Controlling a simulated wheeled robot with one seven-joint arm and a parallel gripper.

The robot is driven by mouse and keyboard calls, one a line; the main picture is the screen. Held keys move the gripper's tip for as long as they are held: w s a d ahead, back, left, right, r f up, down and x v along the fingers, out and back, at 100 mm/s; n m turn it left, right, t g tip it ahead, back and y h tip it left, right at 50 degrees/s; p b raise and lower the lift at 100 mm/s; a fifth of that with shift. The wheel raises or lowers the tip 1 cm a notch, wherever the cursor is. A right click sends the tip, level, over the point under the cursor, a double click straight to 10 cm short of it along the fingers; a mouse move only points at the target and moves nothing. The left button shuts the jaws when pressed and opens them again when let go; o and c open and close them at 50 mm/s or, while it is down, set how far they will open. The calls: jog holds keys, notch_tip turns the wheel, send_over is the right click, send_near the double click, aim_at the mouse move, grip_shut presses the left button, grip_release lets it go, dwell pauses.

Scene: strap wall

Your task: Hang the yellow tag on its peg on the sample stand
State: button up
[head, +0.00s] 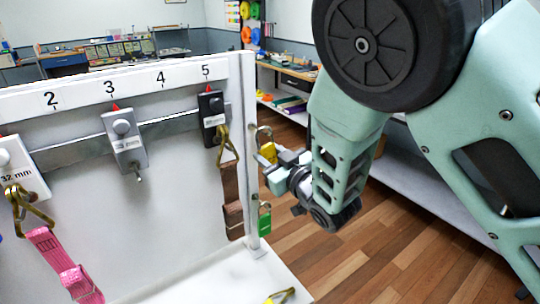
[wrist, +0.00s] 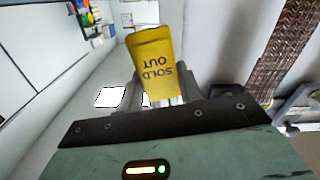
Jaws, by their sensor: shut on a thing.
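The yellow tag (head: 268,152) is held by my gripper (head: 277,160) just right of the stand's right edge post in the head view. In the wrist view, the tag (wrist: 153,62) stands between my fingers, with "SOLD OUT" reading upside down. A thin loop (head: 263,133) shows above the tag, close to the post. I cannot tell whether it touches a peg; no peg shows clearly there. The sample stand (head: 249,120) is a white panel with a right side post. A green tag (head: 265,224) hangs lower on that same post.
Open floor (head: 345,262) lies right.

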jog(key=o, duration=1.1)
jog(key=shift+c, duration=0.2)
jog(key=shift+s, duration=0.1)
